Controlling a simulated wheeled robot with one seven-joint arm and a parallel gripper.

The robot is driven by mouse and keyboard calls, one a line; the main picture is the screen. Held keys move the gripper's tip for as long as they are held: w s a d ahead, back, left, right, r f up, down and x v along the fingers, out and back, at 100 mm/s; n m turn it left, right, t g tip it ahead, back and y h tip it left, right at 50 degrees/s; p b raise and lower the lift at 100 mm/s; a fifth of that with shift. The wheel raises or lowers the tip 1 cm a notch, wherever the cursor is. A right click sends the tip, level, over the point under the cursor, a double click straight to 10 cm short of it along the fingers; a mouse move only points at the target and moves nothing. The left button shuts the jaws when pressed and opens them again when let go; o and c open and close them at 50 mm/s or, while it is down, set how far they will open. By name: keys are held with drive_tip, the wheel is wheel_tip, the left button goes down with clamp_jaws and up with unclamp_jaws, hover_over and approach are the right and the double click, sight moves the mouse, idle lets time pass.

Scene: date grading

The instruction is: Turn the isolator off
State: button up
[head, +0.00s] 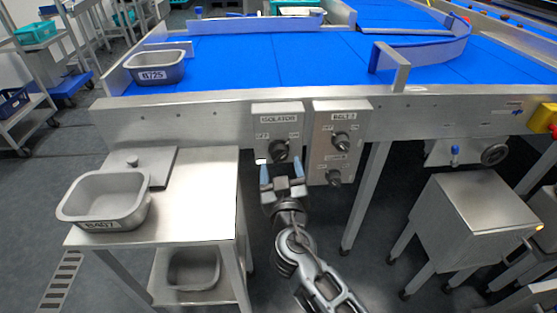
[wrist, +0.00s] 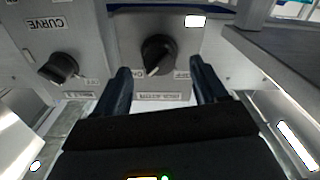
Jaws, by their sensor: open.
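The isolator switch is a black rotary knob (head: 279,151) on a steel box (head: 277,112) labelled ISOLATOR, fixed to the conveyor's front side. OFF is printed at its upper left and ON at its upper right. In the wrist view, which is upside down, the isolator knob (wrist: 158,52) has a pale pointer mark that appears turned towards ON. My gripper (head: 282,171) is open just in front of and slightly below the knob. In the wrist view my gripper's (wrist: 160,72) dark fingers stand either side of the knob's line, apparently not touching it.
Right of the isolator, a second panel (head: 323,157) carries two similar knobs; one, labelled CURVE (wrist: 58,68), shows close by. A steel side table (head: 200,198) with a tray (head: 103,199) stands left. The blue conveyor (head: 310,60) with a tray (head: 155,68) is above.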

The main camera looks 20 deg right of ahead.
sight(280, 160)
drive_tip(key=shift+x, duration=1.7)
drive_tip(key=c, duration=1.1)
